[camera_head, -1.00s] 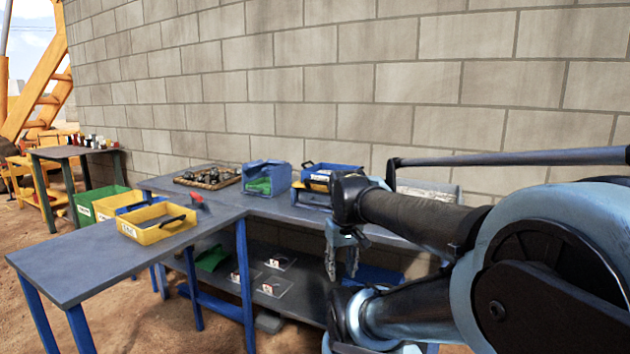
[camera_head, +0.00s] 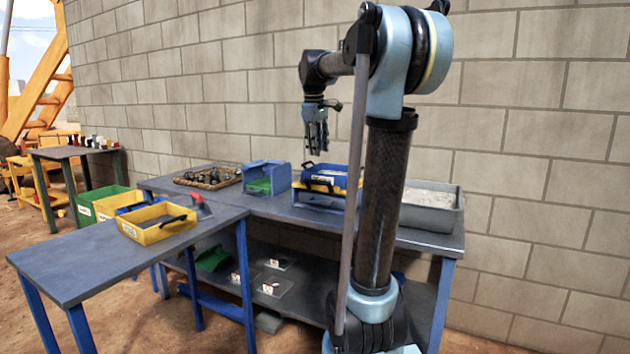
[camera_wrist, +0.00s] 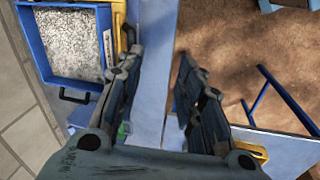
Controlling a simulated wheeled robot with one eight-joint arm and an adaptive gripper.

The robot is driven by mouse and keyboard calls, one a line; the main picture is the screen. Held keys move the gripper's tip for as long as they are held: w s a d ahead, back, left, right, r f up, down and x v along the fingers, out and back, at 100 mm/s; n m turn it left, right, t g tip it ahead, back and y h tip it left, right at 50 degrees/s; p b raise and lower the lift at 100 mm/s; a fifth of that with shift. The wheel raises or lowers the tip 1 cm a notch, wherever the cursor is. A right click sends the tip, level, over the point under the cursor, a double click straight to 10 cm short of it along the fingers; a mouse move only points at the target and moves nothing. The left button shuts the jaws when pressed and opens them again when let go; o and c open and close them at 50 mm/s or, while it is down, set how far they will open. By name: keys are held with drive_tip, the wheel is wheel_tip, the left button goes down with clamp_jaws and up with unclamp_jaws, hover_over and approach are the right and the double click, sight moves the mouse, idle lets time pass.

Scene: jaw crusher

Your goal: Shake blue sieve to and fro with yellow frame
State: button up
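The blue sieve (camera_head: 330,172) sits on its yellow frame (camera_head: 322,188) on the back table, partly behind my arm. In the wrist view the blue sieve (camera_wrist: 88,76) is at the upper left, full of grey gravel, with a black handle on its near side. A strip of the yellow frame (camera_wrist: 118,22) shows along its right side. My gripper (camera_head: 318,147) hangs in the air above the sieve, fingers down. In the wrist view my gripper (camera_wrist: 158,62) is open and empty, with the sieve left of its fingers. The frame's underside is hidden.
A grey tub of pale grit (camera_head: 431,212) stands right of the sieve, behind my arm. A blue box (camera_head: 280,179) and a rock tray (camera_head: 237,176) stand to the left. A yellow tray (camera_head: 152,235) sits on the front table (camera_head: 85,262), which has free room. A block wall rises behind.

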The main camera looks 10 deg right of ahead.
drive_tip(key=w+r+n, duration=0.2)
drive_tip(key=w+r, duration=0.1)
drive_tip(key=w, duration=0.4)
drive_tip(key=w+f, duration=0.1)
drive_tip(key=f, duration=1)
drive_tip(key=w+d+f, duration=0.1)
drive_tip(key=f, duration=0.4)
drive_tip(key=shift+w+f, duration=0.35)
drive_tip(key=shift+f, duration=0.05)
